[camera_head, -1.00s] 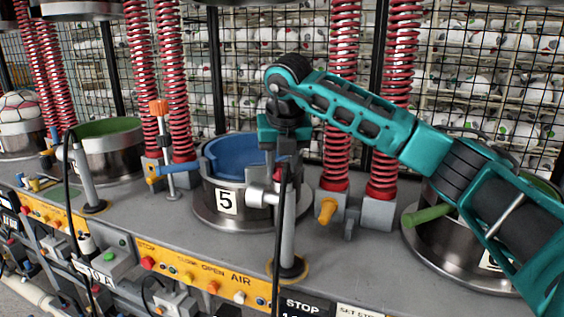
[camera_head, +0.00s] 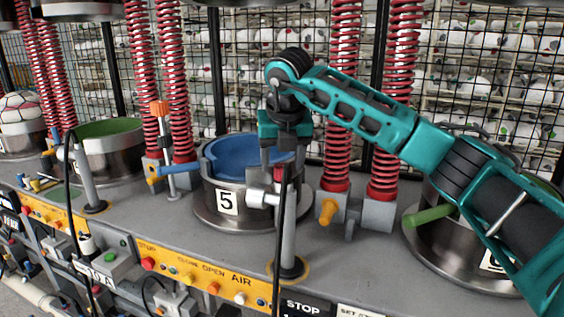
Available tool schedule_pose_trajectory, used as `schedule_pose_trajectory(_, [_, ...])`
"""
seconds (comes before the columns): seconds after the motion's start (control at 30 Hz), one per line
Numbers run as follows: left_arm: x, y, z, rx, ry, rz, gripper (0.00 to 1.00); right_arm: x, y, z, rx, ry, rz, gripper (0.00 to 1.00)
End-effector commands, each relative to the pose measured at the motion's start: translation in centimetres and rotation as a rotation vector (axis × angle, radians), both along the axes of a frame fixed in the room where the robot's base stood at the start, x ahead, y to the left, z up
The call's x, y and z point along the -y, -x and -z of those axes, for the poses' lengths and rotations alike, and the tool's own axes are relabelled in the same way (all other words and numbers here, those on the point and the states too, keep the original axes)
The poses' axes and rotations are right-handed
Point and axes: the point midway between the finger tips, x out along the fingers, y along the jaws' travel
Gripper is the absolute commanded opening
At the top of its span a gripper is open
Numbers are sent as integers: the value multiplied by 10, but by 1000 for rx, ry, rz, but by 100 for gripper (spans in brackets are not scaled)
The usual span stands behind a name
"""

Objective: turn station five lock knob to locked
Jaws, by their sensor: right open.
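Station five is a round steel pot (camera_head: 207,195) with a blue bowl-shaped insert and a white "5" label (camera_head: 227,202). A grey post (camera_head: 289,235) stands at its front right. A pale cylindrical fitting (camera_head: 262,198) sticks out from the post toward the pot, and a small red part (camera_head: 279,174) shows near the post's top. I cannot tell which part is the lock knob or how it is set. My right gripper (camera_head: 281,163) points down, open, over the post top at the pot's right rim. Contact is unclear. My left gripper is out of view.
A blue handle (camera_head: 168,169) and an orange-topped stand (camera_head: 160,125) are left of the pot. Red springs (camera_head: 338,110) rise behind it. A yellow knob (camera_head: 327,211) sits to the right. A black cable (camera_head: 277,250) hangs in front, and a yellow button panel (camera_head: 212,280) lines the front.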

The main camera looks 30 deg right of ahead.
Motion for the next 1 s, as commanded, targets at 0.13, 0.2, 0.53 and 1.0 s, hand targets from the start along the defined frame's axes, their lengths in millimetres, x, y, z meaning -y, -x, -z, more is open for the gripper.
schedule_pose_trajectory(0.13, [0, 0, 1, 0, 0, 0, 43, -4, 10, -28, 6, 1, -2, 61])
schedule_pose_trajectory(0.2, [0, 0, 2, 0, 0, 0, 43, -7, 16, -43, 7, -1, -2, 61])
schedule_pose_trajectory(0.53, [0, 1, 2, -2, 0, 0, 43, -14, 38, -100, 4, 0, -2, 61])
schedule_pose_trajectory(1.0, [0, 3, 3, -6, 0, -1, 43, -15, 43, -110, 1, 1, -1, 61])
